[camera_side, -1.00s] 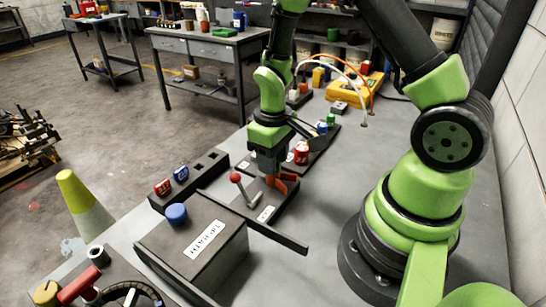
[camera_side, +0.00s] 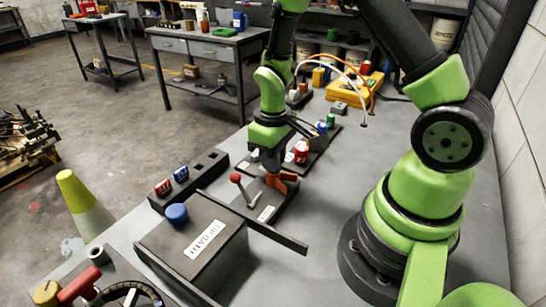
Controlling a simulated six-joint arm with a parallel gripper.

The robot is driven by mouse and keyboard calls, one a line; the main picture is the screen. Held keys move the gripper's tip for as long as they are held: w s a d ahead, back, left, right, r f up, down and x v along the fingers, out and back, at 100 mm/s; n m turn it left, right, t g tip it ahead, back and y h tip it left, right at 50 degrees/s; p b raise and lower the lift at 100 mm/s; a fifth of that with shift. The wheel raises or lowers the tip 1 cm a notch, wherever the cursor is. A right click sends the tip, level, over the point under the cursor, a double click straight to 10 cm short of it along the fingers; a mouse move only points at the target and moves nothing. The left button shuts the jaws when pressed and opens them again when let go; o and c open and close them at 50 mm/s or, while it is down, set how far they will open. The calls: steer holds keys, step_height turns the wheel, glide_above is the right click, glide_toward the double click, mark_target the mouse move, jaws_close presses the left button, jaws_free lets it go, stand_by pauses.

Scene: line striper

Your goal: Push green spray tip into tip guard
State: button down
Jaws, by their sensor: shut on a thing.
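The orange tip guard (camera_side: 284,181) stands on a dark base plate beside a red-knobbed lever (camera_side: 238,180). My gripper (camera_side: 271,176) points down right at the guard, close against its left side in this view. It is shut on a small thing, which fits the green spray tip. The tip itself is hidden by the fingers and the guard, so I cannot tell how deep it sits in the guard. A dark rack (camera_side: 190,177) to the left holds a red tip (camera_side: 163,187) and a blue tip (camera_side: 181,174), with empty square holes beside them.
Behind my gripper, a plate carries a red part (camera_side: 301,152) and a green capped part (camera_side: 330,120). Bare table lies right of the guard.

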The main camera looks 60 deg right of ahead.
steer(key=n, duration=0.4)
steer(key=shift+n, duration=0.4)
steer(key=n, duration=0.3)
steer(key=shift+n, duration=0.4)
steer(key=n, duration=0.7)
steer(key=shift+n, duration=1.3)
